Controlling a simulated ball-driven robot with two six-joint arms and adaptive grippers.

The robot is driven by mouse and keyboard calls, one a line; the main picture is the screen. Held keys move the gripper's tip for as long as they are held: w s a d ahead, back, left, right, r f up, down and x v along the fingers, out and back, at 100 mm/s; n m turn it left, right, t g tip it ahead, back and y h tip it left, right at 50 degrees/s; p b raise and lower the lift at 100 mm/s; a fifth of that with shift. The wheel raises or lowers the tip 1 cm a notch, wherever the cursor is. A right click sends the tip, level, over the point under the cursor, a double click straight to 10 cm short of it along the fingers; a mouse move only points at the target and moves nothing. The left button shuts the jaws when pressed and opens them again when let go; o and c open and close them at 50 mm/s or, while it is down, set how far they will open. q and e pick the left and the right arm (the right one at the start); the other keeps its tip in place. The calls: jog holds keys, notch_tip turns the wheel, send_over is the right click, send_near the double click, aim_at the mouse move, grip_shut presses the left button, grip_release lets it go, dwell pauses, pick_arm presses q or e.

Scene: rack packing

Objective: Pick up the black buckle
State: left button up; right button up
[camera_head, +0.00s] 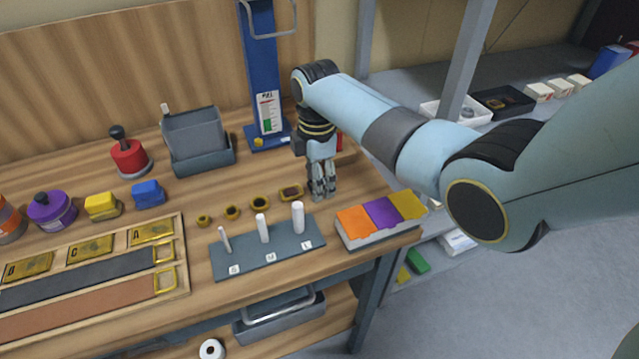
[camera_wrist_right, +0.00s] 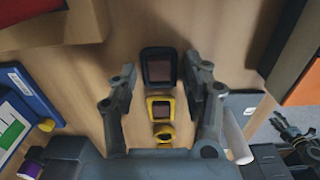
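The black buckle (camera_head: 291,192) lies flat on the wooden bench at the right end of a row of small yellow rings and buckles. In the right wrist view the black buckle (camera_wrist_right: 145,67) shows as a dark rectangular frame between the finger ends. Whether the fingertips touch the buckle or the bench cannot be told.
A grey peg stand (camera_head: 270,258) with white pegs is in front of the row. An orange, purple and yellow box (camera_head: 352,244) stands at the front right edge. A blue stand (camera_head: 262,60) and grey bin (camera_head: 199,160) are behind. A yellow buckle (camera_wrist_right: 149,108) lies close by.

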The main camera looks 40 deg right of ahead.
jog(key=c, duration=0.7)
